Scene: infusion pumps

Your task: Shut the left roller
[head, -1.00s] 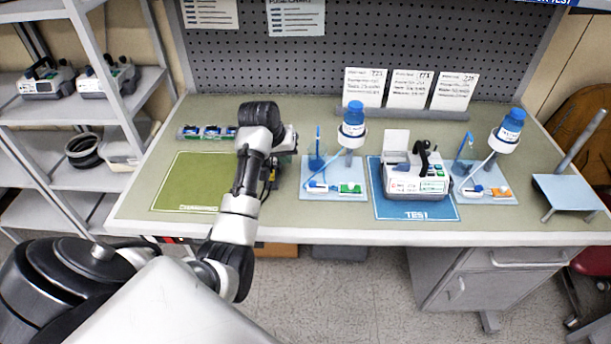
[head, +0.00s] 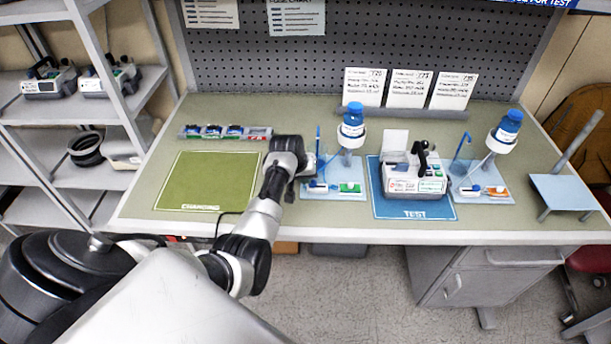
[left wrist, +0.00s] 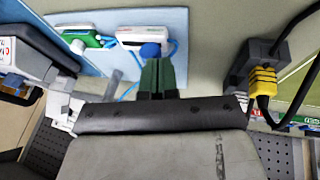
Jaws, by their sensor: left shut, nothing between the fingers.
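The left roller is a blue wheel on a small white clamp (head: 318,187) on the left light-blue stand base (head: 335,194). In the left wrist view the blue wheel (left wrist: 150,50) sits at the edge of the white clamp body (left wrist: 143,35). My left gripper (head: 307,175) is at the left edge of that base, beside the clamp. In the wrist view its closed, empty fingers (left wrist: 157,75) point at the blue wheel and overlap its lower edge; I cannot tell whether they touch. My right gripper is in neither view.
A green-and-white block (head: 350,187) sits right of the clamp. The pump (head: 414,178) stands on the blue TEST mat (head: 415,213). A blue-capped bottle (head: 352,122) stands behind. The green mat (head: 205,180) is clear. A yellow-and-black connector (left wrist: 262,82) is near my left gripper.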

